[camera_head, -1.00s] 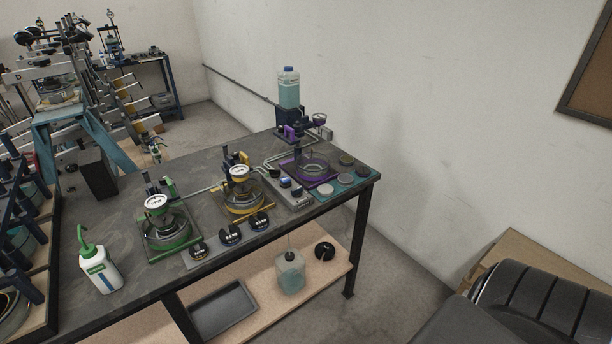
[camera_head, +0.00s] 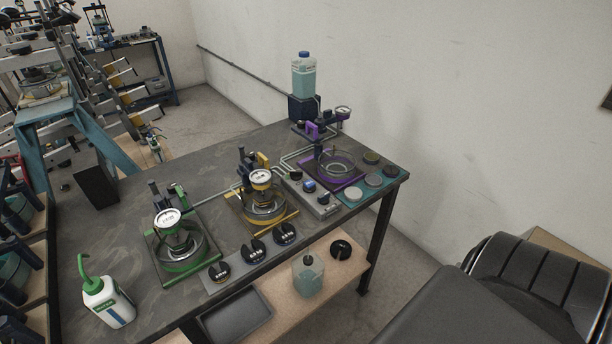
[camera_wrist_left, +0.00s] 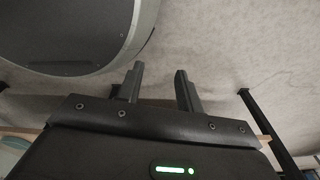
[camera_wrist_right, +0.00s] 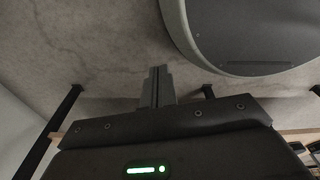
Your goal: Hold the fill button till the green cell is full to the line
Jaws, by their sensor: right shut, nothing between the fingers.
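The green cell (camera_head: 182,262) stands on the near left part of the dark workbench, with a round white gauge (camera_head: 167,219) on top. Its liquid level and line are too small to read. A grey control box (camera_head: 325,209) right of the yellow cell carries a blue button (camera_head: 309,186) and dark knobs; which one is the fill button I cannot tell for sure. My left gripper (camera_wrist_left: 157,85) is open and empty in the left wrist view. My right gripper (camera_wrist_right: 158,87) is shut and empty in the right wrist view. Neither gripper shows in the head view.
A yellow cell (camera_head: 264,212) and a purple tray (camera_head: 334,172) stand farther along the bench. A bottle of teal liquid (camera_head: 304,77) stands at the back. A white squeeze bottle (camera_head: 106,303) stands at the left. A shelf lies below.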

